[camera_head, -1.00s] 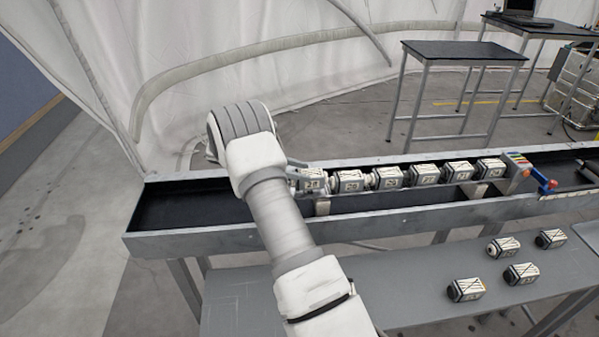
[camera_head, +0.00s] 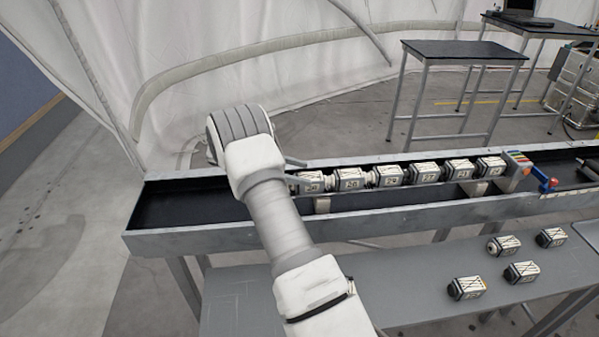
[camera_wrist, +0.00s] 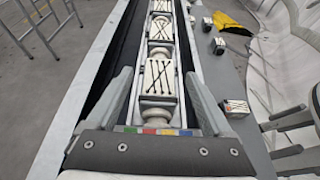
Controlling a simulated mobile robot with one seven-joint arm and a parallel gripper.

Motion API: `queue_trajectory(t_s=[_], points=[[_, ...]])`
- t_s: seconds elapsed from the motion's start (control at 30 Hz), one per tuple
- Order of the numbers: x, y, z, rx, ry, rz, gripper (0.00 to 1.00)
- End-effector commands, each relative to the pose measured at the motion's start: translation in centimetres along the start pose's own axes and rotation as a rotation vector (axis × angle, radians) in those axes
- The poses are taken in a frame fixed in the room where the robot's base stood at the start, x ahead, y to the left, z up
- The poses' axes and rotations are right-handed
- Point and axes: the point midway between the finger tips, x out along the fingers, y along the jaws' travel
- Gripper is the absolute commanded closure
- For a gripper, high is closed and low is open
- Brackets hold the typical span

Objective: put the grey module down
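The module at the left end of the row (camera_head: 312,183) has a pale face with dark lacing and dark grey ends. It lies in the black trough, in line with several similar modules. My gripper (camera_head: 297,172) is at this left end, partly hidden behind my wrist. In the wrist view, the nearest module (camera_wrist: 158,80) lies between the two fingers of my gripper (camera_wrist: 158,88), with a visible gap on each side. The fingers are open. Which module the task calls grey cannot be told by colour.
The long metal trough (camera_head: 200,240) has free room left of the row. A blue-and-red fitting (camera_head: 543,181) stands right of it. Several loose modules (camera_head: 466,288) lie on the lower grey bench (camera_head: 390,295). A black-topped table (camera_head: 465,51) stands behind.

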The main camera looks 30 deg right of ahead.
Motion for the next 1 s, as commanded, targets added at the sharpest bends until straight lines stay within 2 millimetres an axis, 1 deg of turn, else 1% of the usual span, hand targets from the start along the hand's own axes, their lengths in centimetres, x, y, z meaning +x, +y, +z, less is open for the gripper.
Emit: queue_trajectory(t_s=[0.03,0.23,0.37,0.43,0.47,0.5,0.8,0.9,1.0], points=[[0.4,-0.3,-0.8,-0.012,0.003,-0.006,0.13],[0.4,-0.4,-1.0,-0.015,0.004,-0.007,0.13],[0.2,-0.4,-0.4,-0.016,0.005,-0.008,0.13],[-0.2,-0.4,0.4,-0.016,0.006,-0.008,0.13],[-0.6,-0.4,0.3,-0.016,0.005,-0.006,0.13],[-1.4,-0.3,0.1,-0.014,0.004,-0.003,0.13],[-8.4,-0.1,0.5,-0.007,0.002,0.0,0.13],[-10.1,-0.1,0.5,-0.007,0.002,-0.002,0.13],[-11.3,-0.1,0.6,-0.008,0.002,-0.002,0.13]])
